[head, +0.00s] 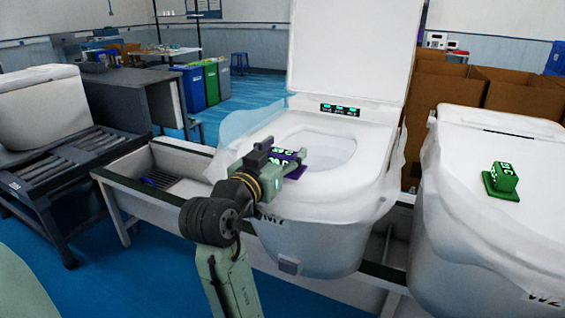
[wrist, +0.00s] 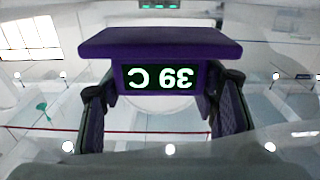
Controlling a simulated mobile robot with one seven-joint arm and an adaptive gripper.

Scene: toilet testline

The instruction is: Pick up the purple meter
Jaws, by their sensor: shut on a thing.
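The purple meter (wrist: 160,48) fills the upper middle of the wrist view, with a dark display reading "39 C" upside down. My gripper (wrist: 162,100) has its two fingers on either side of the meter's body, shut on it. In the head view the purple meter (head: 292,172) shows at the end of my gripper (head: 278,158), over the left rim of the open middle toilet (head: 372,190). The gripper hides part of the meter there. I cannot tell from these views whether the meter still touches the rim.
A green meter (head: 503,178) stands on the closed toilet (head: 465,225) at the right. Another white toilet (head: 42,108) sits on a dark roller conveyor at the left. Cardboard boxes (head: 505,92) stand behind on the right. The middle toilet's raised lid (head: 350,45) stands behind its bowl.

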